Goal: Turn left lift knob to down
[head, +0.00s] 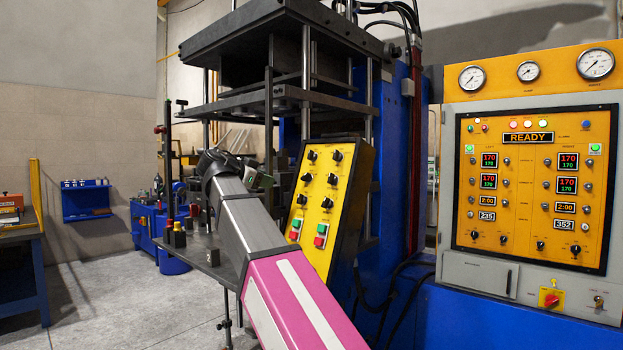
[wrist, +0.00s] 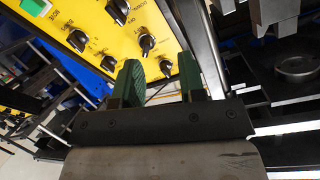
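The yellow control box (head: 328,205) carries two columns of black lift knobs, with green and red buttons below. In the wrist view its yellow panel (wrist: 60,65) fills the upper left, turned on its side. The printed labels are too small to tell which knob is the left lift knob. My gripper (head: 264,181) is just left of the box in the head view, partly hidden by my wrist. In the wrist view my gripper (wrist: 160,72) is open, with two green fingers apart and nothing held. One black knob (wrist: 147,43) shows just beyond the left finger; another (wrist: 165,66) shows between the fingers.
The press frame (head: 306,75) stands behind the box, with dark plates and steel columns. A dark shelf (head: 212,258) is below my arm. The large control cabinet (head: 535,185) stands at the right. Open floor (head: 110,305) lies at the left.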

